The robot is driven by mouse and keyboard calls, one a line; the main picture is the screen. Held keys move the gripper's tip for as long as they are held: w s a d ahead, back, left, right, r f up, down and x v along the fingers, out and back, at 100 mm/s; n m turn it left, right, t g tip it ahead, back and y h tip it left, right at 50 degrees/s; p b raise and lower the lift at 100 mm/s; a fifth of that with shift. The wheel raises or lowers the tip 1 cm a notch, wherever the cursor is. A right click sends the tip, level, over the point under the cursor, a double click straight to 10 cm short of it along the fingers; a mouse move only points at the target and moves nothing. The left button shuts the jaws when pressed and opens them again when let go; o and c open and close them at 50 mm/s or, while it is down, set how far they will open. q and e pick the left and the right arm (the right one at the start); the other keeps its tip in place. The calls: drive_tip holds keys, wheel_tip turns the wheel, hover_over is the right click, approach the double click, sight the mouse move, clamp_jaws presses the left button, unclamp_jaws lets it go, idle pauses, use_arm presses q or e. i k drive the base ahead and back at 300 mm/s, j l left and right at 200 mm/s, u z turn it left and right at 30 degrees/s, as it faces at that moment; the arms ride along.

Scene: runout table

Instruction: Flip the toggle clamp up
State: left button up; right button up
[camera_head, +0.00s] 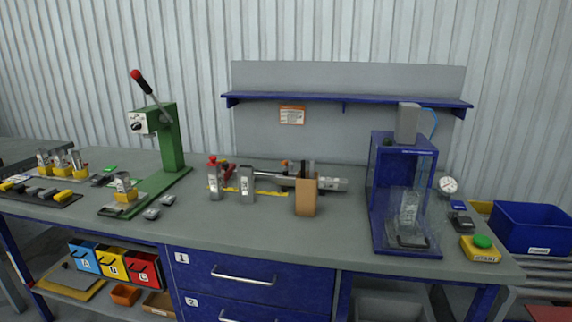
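A small red part (228,172), which looks like the toggle clamp's handle, shows behind two grey upright blocks near the middle of the bench. It looks tilted; its base and exact position are hard to tell at this size. A metal shaft (325,184) lies behind and to the right, partly hidden by a brown holder (306,196). Neither of my grippers is in view.
A green lever press (172,140) stands left. A blue-framed enclosure (376,190) stands right, with a dial gauge (448,185) and a yellow box with a green button (481,248) beyond. A blue shelf (350,101) hangs behind. The bench's front middle (260,228) is clear.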

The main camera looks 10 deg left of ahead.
sight(286, 162)
drive_tip(key=i+j+z, duration=0.2)
drive_tip(key=i, duration=0.3)
drive_tip(key=i+z, duration=0.15)
drive_tip(key=i, duration=0.3)
